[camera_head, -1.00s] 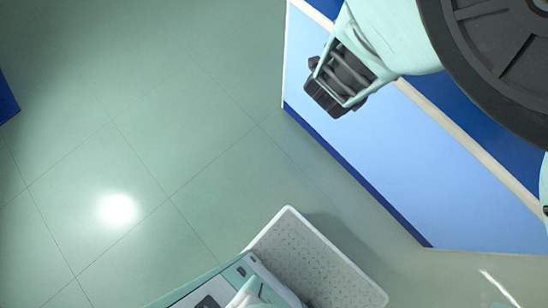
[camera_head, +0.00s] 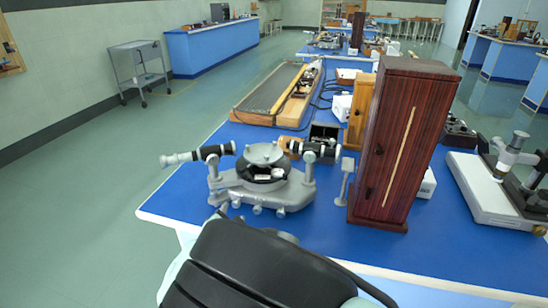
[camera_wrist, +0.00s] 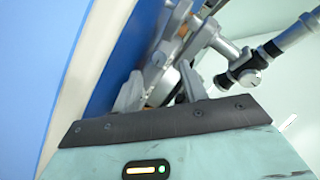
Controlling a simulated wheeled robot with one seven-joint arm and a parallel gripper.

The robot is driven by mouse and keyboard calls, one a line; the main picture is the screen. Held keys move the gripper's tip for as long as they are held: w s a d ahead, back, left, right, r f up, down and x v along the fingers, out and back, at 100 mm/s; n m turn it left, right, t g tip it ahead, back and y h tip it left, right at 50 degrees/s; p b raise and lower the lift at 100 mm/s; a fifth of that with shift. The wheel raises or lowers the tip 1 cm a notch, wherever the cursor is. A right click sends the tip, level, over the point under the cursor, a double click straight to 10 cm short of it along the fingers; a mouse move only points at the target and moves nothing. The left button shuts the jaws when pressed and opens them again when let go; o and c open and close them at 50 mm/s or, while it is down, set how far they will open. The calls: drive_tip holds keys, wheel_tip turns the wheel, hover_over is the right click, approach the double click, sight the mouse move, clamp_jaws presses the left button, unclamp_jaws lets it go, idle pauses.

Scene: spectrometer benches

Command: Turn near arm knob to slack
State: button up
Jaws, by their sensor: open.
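A grey spectrometer (camera_head: 262,185) with a round central table stands at the near left of the blue bench. One black-and-silver tube arm (camera_head: 205,154) points left and another (camera_head: 315,148) points right. Several small grey knobs (camera_head: 257,209) sit along its base; I cannot tell which one is the near arm knob. The spectrometer (camera_wrist: 160,75) also shows in the wrist view, tilted and close, with a dark tube and a grey knob (camera_wrist: 250,78) at right. My gripper (camera_wrist: 160,88) is open, its grey fingers pointing towards the spectrometer's base; contact cannot be told. In the head view my arm hides it.
A tall dark-wood cabinet (camera_head: 405,145) stands right of the spectrometer on the blue bench (camera_head: 335,240). A long board instrument (camera_head: 278,92) lies behind. A grey microscope-like device (camera_head: 500,175) is at right. The floor left of the bench is clear, with a trolley (camera_head: 138,70) farther back.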

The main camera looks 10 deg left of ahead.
sight(236, 206)
drive_tip(key=shift+x, duration=2.1)
clamp_jaws()
